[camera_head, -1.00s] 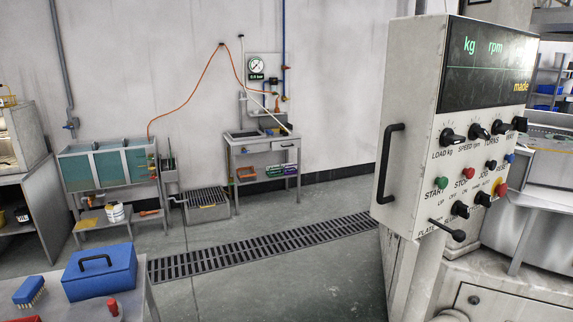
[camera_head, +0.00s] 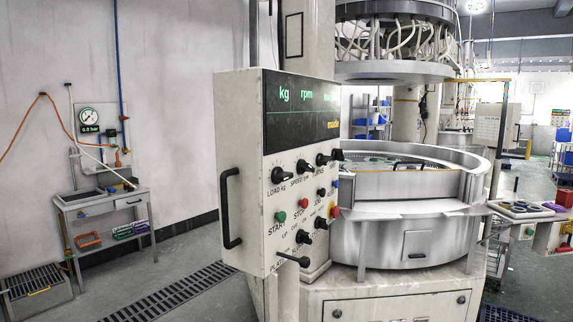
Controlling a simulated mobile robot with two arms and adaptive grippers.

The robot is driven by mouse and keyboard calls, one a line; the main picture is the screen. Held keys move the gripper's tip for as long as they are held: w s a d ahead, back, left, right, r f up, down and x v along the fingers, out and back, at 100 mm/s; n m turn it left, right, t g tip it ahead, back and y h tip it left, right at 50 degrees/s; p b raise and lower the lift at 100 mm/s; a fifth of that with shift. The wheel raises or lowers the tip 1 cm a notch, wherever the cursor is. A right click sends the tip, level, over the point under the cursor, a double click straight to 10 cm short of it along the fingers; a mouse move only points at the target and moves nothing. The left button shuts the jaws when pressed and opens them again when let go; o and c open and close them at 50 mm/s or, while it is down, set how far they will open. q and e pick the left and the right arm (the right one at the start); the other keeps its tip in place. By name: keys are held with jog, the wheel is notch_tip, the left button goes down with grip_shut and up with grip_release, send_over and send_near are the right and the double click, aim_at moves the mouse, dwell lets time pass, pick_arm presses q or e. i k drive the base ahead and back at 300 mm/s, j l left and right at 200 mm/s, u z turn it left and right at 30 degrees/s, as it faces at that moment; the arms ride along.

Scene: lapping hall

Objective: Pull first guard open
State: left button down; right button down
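A large round steel lapping machine (camera_head: 400,243) stands right of centre, behind a control box. A flat-fronted beige panel (camera_head: 400,185) sits at the near side of its round rim, with a dark bar handle (camera_head: 408,163) near its top. This looks like a guard, and it stands in place across the near rim. Part of its left end is near or behind the control box (camera_head: 243,180). Neither of my grippers shows in this view.
The control box has a black side handle (camera_head: 230,208), knobs and a lever (camera_head: 293,259) sticking out. A sink bench (camera_head: 102,200) stands at the left wall. A floor grate (camera_head: 178,293) crosses the clear floor. A side table with parts (camera_head: 525,209) stands right.

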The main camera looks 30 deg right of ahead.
aim_at(394, 184)
jog(key=z, duration=1.65)
jog(key=i+l, duration=0.15)
jog(key=i, duration=0.6)
